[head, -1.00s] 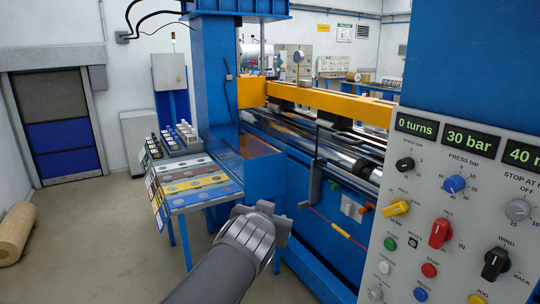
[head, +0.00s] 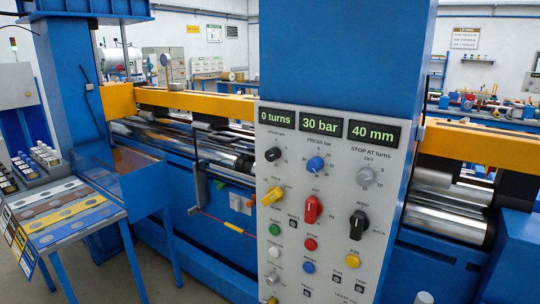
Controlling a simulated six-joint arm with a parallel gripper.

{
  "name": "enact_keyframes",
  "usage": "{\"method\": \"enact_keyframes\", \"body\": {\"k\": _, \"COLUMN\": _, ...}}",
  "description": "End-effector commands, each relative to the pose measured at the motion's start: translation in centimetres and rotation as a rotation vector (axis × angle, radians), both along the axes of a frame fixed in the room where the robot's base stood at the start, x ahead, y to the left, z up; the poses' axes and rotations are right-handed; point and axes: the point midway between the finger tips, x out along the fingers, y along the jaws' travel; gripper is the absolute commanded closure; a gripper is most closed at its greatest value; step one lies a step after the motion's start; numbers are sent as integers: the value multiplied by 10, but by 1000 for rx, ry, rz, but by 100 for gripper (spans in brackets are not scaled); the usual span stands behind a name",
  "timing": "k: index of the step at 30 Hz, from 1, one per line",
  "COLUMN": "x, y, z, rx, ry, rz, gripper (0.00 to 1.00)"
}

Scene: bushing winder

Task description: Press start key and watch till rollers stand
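The control panel (head: 335,205) stands in the middle of the head view on a blue column. The green start key (head: 275,229) is on its left side, with nothing touching it. The red stop button (head: 310,244) is to its right. The displays read 0 turns (head: 276,116), 30 bar and 40 mm. Shiny steel rollers show left of the panel (head: 225,155) and right of it (head: 445,219); one still frame does not show whether they turn. My gripper is not recognisable in view; a small pale shape at the bottom edge is too cut off to tell.
A yellow beam (head: 200,103) runs above the rollers. A table with coloured strips (head: 70,212) stands at the left, beside a blue post (head: 68,90). A black selector knob (head: 358,224) and a yellow button (head: 355,247) stick out on the panel's right. The space before the panel looks clear.

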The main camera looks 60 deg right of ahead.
Motion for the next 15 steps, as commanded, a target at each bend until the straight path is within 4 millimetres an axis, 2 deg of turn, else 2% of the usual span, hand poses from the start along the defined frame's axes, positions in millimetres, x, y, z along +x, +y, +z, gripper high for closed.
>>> {"method": "enact_keyframes", "body": {"k": 3, "x": 0, "y": 0, "z": 0, "rx": 0, "ry": -1, "rz": 0, "gripper": 48}}
{"method": "enact_keyframes", "body": {"k": 11, "x": 0, "y": 0, "z": 0, "rx": 0, "ry": -1, "rz": 0, "gripper": 99}}
{"method": "enact_keyframes", "body": {"k": 15, "x": 1, "y": 0, "z": 0, "rx": 0, "ry": -1, "rz": 0, "gripper": 100}}
